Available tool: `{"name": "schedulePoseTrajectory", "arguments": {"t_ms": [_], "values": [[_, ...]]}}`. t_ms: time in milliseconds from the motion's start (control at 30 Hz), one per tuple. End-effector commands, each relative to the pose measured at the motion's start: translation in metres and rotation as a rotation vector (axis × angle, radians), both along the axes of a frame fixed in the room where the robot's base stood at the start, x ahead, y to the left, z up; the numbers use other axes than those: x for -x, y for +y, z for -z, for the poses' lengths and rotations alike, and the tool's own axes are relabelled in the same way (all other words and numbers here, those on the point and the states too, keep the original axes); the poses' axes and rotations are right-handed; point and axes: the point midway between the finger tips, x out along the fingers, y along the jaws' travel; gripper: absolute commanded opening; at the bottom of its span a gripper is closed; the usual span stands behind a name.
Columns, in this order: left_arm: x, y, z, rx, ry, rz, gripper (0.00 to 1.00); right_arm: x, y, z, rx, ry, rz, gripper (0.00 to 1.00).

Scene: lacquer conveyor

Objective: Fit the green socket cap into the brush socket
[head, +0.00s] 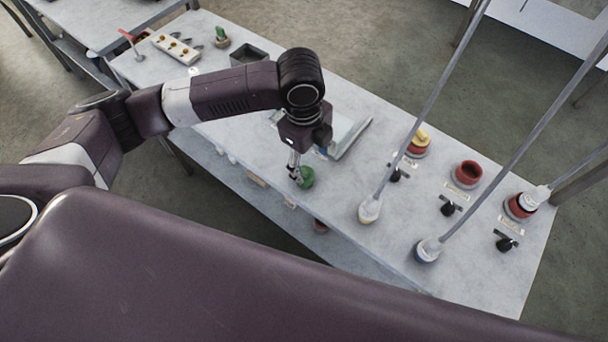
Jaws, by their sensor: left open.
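The green socket cap (307,178) is on the white table, near its front edge. My left gripper (296,177) points down right at the cap's left side, with its jaws open. I cannot tell whether a finger touches the cap. Three red sockets stand at the right of the table. One socket (467,174) looks open and empty, one (417,150) has a yellow piece on top, and one (519,208) has a pole end at it. The labels are too small to read, so I cannot tell which is the brush socket. My right gripper is out of view.
Poles end in white fittings on the table (369,210) and (428,249), and cross the view toward the upper right. Small black knobs (448,209) stand before the sockets. A grey tray (354,139) lies behind my gripper; a dark box (247,55) stands farther back.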

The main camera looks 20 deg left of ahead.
Motion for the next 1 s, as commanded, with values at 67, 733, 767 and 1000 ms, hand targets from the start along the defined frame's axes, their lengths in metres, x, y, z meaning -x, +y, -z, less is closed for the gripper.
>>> {"name": "schedulePoseTrajectory", "arguments": {"t_ms": [67, 733, 767, 1000], "values": [[-0.007, 0.012, -0.005, -0.028, 0.003, 0.016, 0.59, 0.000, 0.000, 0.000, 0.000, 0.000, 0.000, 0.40], [-0.005, 0.019, 0.059, -0.047, 0.015, 0.029, 0.59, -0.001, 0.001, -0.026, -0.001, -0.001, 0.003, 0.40], [-0.005, 0.019, 0.062, -0.046, 0.014, 0.029, 0.59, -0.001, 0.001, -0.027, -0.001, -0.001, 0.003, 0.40], [-0.006, 0.019, 0.071, -0.046, 0.011, 0.030, 0.59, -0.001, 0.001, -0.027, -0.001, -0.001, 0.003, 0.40]]}}
